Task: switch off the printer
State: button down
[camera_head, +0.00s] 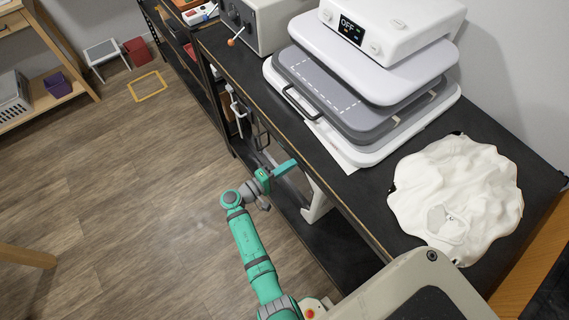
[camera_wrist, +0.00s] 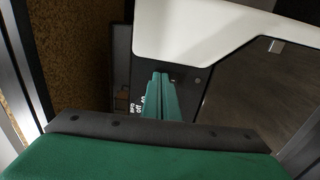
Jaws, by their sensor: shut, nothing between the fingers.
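No thing in view is clearly marked as the printer. A white-framed machine (camera_head: 317,200) stands partly hidden under the worktop's front edge; I cannot tell whether it is the printer. My gripper (camera_head: 284,168) is beside the worktop's front edge, to the left of that frame. In the wrist view my gripper (camera_wrist: 160,78) is shut and empty, its green fingers together. Its tips are over or near a dark panel (camera_wrist: 190,90) with small white markings, partly hidden by the fingers. A white panel (camera_wrist: 205,35) is just beyond. Contact cannot be told.
On the black worktop (camera_head: 345,205) stands a white and grey press (camera_head: 375,70) with a display reading OFF. A grey box (camera_head: 265,20) with an orange knob is behind it. A crumpled white cloth (camera_head: 455,190) lies at right. The wooden floor (camera_head: 130,190) at left is mostly clear.

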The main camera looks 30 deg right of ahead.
jog(key=shift+d+r, duration=0.5)
jog(key=shift+d, duration=0.05)
jog(key=a, duration=1.5)
jog(key=shift+s+r, duration=0.25)
jog(key=shift+s, duration=0.15)
